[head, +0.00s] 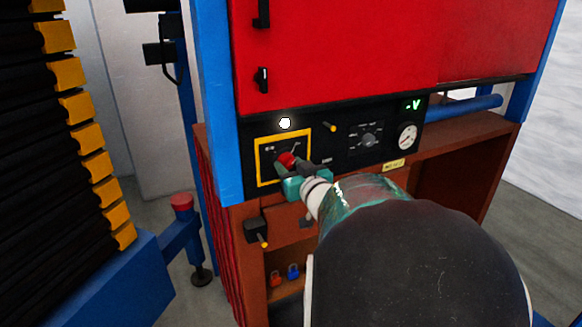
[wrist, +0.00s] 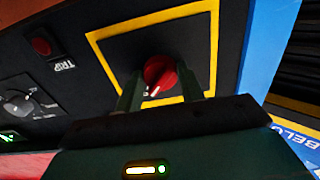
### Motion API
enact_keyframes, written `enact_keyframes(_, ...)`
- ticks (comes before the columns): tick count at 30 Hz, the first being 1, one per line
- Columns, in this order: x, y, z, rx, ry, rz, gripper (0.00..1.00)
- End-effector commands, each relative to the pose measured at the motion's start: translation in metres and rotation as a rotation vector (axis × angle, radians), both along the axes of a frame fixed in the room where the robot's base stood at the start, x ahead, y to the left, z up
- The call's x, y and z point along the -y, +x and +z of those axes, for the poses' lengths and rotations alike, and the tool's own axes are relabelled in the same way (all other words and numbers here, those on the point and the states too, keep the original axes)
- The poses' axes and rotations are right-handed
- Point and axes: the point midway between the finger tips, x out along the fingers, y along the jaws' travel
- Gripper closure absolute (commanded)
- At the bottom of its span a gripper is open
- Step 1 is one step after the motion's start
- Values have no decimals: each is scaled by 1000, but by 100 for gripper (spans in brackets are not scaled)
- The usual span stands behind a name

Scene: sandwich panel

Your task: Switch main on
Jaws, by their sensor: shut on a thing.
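The main switch is a red rotary knob (head: 287,160) inside a yellow square outline (head: 258,167) on the black control panel. My gripper (head: 292,172) reaches it from the lower right, its fingers at the knob. In the wrist view the red knob (wrist: 160,74) sits between the two fingers of my gripper (wrist: 162,88), which are shut on it. A pale mark shows on the knob's face. The fingers and arm hide part of the knob and its surround in the head view.
A white round lamp (head: 285,123) shows above the yellow outline. A grey rotary selector (head: 369,140), a gauge (head: 407,137) and a green display (head: 412,105) are to the right. The wrist view shows a red TRIP button (wrist: 41,47). A blue post (head: 216,100) stands left.

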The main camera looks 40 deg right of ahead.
Motion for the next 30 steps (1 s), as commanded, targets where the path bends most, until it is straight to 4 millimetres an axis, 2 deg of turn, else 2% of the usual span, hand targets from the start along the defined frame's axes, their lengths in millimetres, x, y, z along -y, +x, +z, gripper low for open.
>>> enact_keyframes(8,0,0,1,4,10,0,84)
enact_keyframes(9,0,0,1,4,10,0,60)
enact_keyframes(12,0,0,1,4,10,0,40)
enact_keyframes(30,-1,1,0,3,9,0,40)
